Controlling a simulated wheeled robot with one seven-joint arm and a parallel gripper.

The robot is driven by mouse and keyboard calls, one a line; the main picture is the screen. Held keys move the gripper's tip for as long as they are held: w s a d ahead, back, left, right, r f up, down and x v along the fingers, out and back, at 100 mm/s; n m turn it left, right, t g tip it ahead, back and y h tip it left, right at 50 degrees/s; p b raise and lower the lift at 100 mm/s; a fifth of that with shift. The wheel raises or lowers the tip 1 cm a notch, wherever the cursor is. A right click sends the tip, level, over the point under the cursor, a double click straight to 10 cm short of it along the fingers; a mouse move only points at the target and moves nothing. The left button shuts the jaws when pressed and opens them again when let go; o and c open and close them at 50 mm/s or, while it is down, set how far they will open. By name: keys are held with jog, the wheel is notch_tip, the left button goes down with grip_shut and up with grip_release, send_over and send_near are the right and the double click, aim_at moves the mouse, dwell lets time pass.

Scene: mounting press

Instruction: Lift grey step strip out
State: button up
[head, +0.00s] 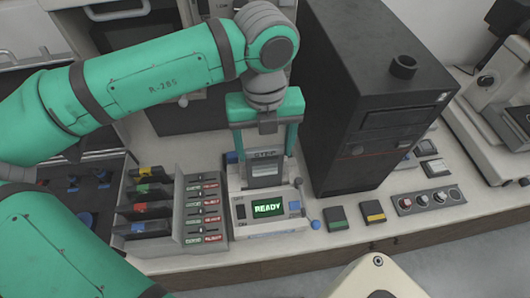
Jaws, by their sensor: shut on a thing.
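The grey step strip (265,173) stands upright in the head view, a grey panel with the word STEP near its top. It is above and behind the small pale device with a lit green READY screen (268,208). My gripper (264,152) comes down from above and is shut on the strip, with a green finger on each side of its upper part. The strip's lower end is hidden behind the device's front, so I cannot tell whether it is still seated in it.
A tall black case (363,110) stands close on the right. A rack (150,205) of coloured cartridges and a labelled panel (204,215) stand on the left. Green (337,217) and yellow-striped (373,212) blocks and a knob box (427,200) lie on the bench at right.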

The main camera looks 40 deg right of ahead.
notch_tip(320, 180, up, 14)
jog(key=shift+r, duration=0.15)
jog(key=shift+s, duration=0.1)
dwell(0.5)
